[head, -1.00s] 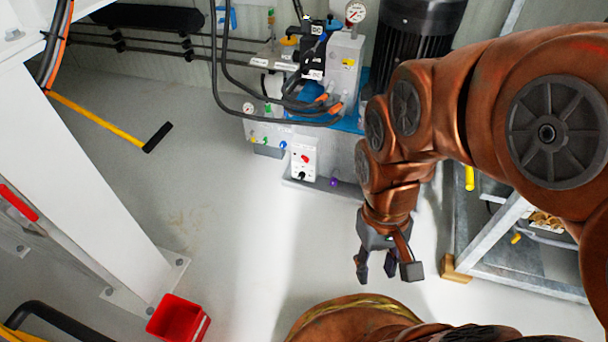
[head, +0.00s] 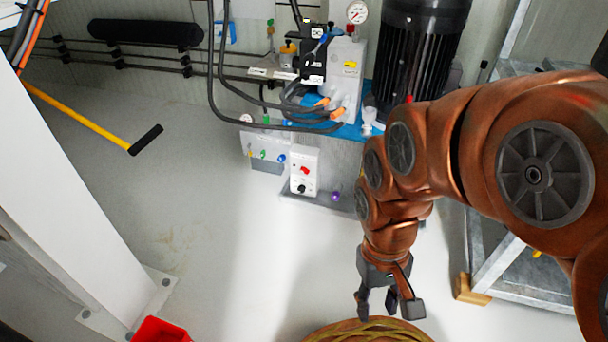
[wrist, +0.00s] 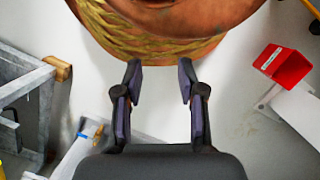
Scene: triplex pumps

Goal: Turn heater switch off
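A small white control box (head: 304,172) stands at the front of the pump unit in the head view, low near the floor. It carries a red switch (head: 305,170) and a black knob (head: 301,188); the box's labels are too small to read, so I cannot tell which one is the heater switch or its setting. My gripper (head: 388,308) hangs pointing down, in front of the unit and to the right of the box, apart from it. It is open and empty, with its fingers (wrist: 160,85) spread in the wrist view.
The pump unit has a dark motor (head: 420,50), black hoses and a gauge (head: 357,12). A white post (head: 70,190) stands at left, a red bin (head: 160,331) at its foot. A metal frame (head: 510,270) stands at right. The floor before the box is clear.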

